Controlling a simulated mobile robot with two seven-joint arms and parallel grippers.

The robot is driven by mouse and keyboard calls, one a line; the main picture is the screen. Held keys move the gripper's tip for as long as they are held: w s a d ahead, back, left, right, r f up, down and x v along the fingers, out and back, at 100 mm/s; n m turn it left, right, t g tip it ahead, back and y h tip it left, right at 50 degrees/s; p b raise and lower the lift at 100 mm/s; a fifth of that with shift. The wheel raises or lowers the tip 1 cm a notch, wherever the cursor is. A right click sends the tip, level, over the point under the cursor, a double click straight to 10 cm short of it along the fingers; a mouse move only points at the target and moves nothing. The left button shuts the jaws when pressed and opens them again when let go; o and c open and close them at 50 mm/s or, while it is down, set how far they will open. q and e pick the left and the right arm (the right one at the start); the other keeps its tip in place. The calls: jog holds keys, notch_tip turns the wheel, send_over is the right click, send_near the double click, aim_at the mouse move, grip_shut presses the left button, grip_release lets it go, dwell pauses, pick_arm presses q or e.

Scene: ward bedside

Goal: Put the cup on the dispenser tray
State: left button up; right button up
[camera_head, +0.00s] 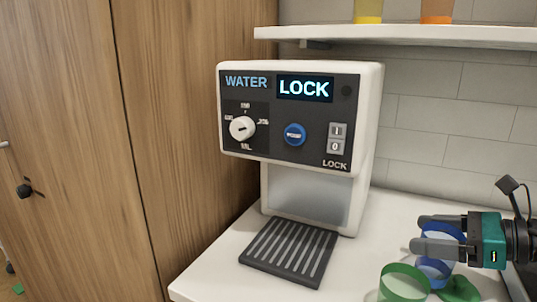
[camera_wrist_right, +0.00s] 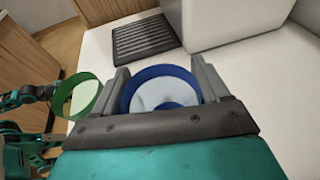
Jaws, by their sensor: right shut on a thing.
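A cup with a blue rim (camera_head: 437,270) is between the fingers of my right gripper (camera_head: 421,234), at the right of the counter. In the right wrist view my right gripper (camera_wrist_right: 159,74) is shut on the blue cup (camera_wrist_right: 155,93), one finger on each side, and its mouth faces the camera. I cannot tell whether its base touches the counter. The dark slatted dispenser tray (camera_head: 290,250) is empty, left of the gripper; it also shows in the right wrist view (camera_wrist_right: 143,38). My left gripper does not show clearly in either view.
The white water dispenser (camera_head: 372,110) stands behind the tray; its display reads LOCK. A green-rimmed cup (camera_head: 403,283) is close beside the blue cup, with another green piece (camera_head: 460,290) nearby. A shelf (camera_head: 420,36) hangs above. Counter between tray and cups is clear.

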jog(key=shift+a, duration=0.1)
jog(key=shift+w+a, duration=0.35)
jog(key=shift+a, duration=0.05)
jog(key=x, duration=0.2)
jog(key=p+x, duration=0.1)
jog(key=x, duration=0.2)
jog(key=shift+w+d, duration=0.2)
jog(key=shift+d, duration=0.05)
notch_tip(320, 180, up, 9)
jog(key=p, duration=0.1)
notch_tip(320, 180, down, 9)
jog(key=shift+f+b, duration=0.15)
jog(key=shift+b, duration=0.2)
jog(key=v, duration=0.3)
jog(key=b+v, duration=0.1)
jog(key=v, duration=0.1)
jog(key=shift+s+d, duration=0.15)
jog(key=shift+s, duration=0.35)
jog(key=shift+c, duration=0.6)
jog(key=shift+s+d+r+b, duration=0.3)
jog(key=shift+s+d+r, duration=0.05)
jog(key=shift+s+d, duration=0.1)
jog(key=shift+w, duration=0.1)
